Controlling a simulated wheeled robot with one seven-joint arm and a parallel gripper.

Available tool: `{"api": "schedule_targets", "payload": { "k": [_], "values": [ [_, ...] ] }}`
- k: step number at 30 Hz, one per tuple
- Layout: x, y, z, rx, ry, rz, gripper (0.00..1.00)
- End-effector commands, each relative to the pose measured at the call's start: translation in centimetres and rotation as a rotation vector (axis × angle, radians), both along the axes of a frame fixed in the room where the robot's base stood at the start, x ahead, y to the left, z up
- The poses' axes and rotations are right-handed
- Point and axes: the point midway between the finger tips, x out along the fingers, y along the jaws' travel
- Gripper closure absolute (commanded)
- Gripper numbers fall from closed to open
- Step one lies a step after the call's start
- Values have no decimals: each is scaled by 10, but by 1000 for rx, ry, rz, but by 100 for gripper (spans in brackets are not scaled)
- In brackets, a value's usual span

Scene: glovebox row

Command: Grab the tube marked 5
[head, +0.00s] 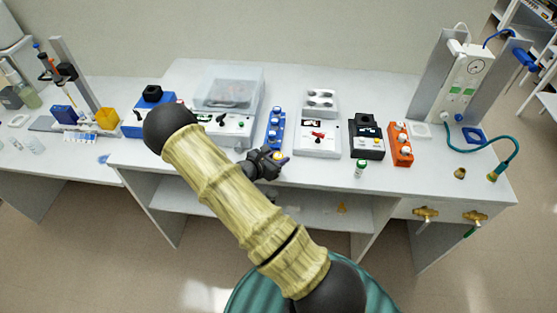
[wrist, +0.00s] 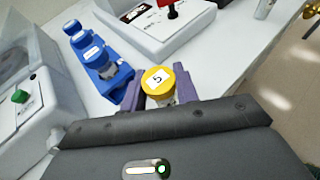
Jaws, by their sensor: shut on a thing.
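The tube marked 5 (wrist: 158,82) has a yellow cap with a white label reading 5. In the wrist view it sits between the two purple fingers of my gripper (wrist: 162,97), which are shut on it. The cap shows above the fingers, and the tube's body is mostly hidden. In the head view my gripper (head: 268,163) is at the front end of the blue rack (head: 275,128), near the bench's front edge. The rack also shows in the wrist view (wrist: 118,82), just left of the held tube.
A white device with a red part (head: 317,138) stands right of the rack, and a clear-lidded machine (head: 230,122) stands left. Farther right are a black device (head: 366,137), an orange rack (head: 401,145) and a loose green-capped tube (head: 360,169) near the front edge.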

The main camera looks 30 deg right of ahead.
Motion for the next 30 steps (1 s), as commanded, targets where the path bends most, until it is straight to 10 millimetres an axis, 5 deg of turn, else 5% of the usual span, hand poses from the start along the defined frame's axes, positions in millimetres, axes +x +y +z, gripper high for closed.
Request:
{"api": "schedule_targets", "payload": {
  "k": [8, 21, 30],
  "values": [
    [1, 0, 20, 0, -5, -1, 92],
    [1, 0, 88, 2, -4, 0, 92],
    [0, 0, 100, 0, 1, -1, 92]
  ]
}}
